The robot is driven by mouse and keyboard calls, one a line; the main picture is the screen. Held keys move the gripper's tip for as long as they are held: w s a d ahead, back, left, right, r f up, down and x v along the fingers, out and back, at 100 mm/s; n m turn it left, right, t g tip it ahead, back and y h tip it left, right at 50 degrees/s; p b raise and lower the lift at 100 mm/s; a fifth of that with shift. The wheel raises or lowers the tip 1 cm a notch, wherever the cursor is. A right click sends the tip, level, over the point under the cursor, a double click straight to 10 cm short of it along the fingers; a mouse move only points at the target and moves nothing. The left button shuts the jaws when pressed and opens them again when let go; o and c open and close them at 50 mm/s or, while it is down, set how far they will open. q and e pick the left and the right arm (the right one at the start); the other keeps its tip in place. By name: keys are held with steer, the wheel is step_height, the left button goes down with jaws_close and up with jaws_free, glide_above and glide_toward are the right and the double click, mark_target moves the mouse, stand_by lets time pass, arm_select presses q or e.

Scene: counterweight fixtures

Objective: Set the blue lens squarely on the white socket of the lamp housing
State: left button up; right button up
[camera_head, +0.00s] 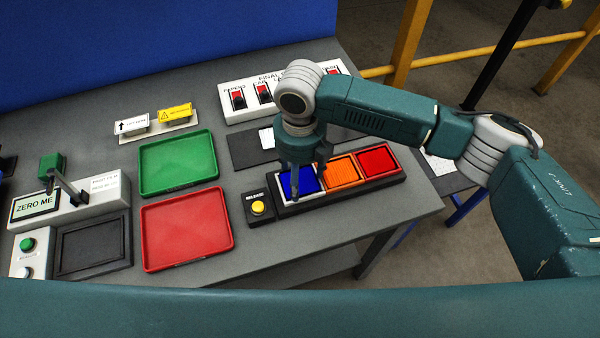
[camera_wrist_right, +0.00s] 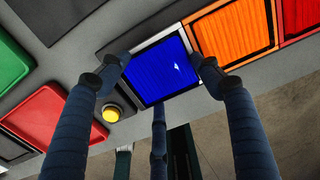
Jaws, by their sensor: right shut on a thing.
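The blue lens (camera_head: 299,182) is at the left end of the dark lamp housing (camera_head: 330,193), beside the orange lens (camera_head: 341,172) and the red lens (camera_head: 377,161). In the right wrist view the blue lens (camera_wrist_right: 158,70) lies between the fingers of my right gripper (camera_wrist_right: 160,68), which is shut on it. A pale socket rim (camera_wrist_right: 150,44) shows along its edges. The lens looks roughly in line with its frame; I cannot tell whether it is fully seated. In the head view my right gripper (camera_head: 307,172) reaches down over it. My left gripper is not in view.
A yellow button (camera_head: 258,207) sits just left of the housing. A green tray (camera_head: 178,162) and a red tray (camera_head: 187,228) lie empty further left. A panel of red switches (camera_head: 250,101) stands behind. The table's front edge is close to the housing.

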steer(key=shift+f, duration=0.35)
stand_by(0.6)
steer(key=o, duration=1.2)
steer(key=shift+r, duration=0.15)
step_height(320, 180, up, 12)
steer(key=shift+f, duration=0.1)
steer(key=shift+s+f, duration=0.1)
